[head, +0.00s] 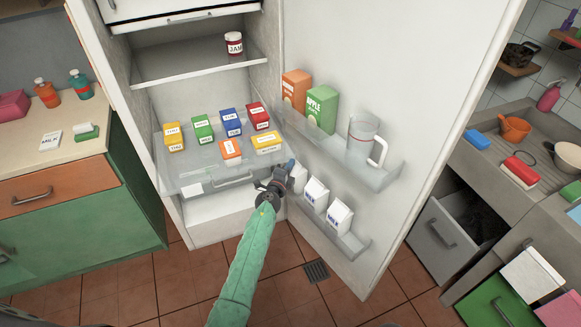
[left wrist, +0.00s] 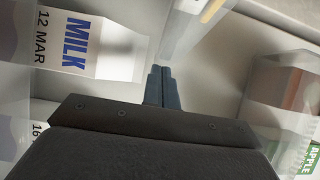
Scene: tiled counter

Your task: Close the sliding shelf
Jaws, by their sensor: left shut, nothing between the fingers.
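The sliding shelf (head: 198,167) is a clear tray in the open fridge. It extends forward of the upper shelf and carries several small coloured boxes. Its front has a pale handle (head: 233,181). My left gripper (head: 289,164) is at the front right corner of the tray, between it and the fridge door (head: 400,120). Its fingers are shut and empty; they also show in the left wrist view (left wrist: 161,78), close to a clear panel edge. I cannot tell whether they touch the tray. My right gripper is not in view.
Door racks beside the gripper hold milk cartons (head: 340,217), an orange carton (head: 296,88), a green apple carton (head: 321,108) and a clear jug (head: 362,135). A jam jar (head: 234,43) stands on the upper shelf. A green cabinet (head: 85,220) stands left, a sink counter right.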

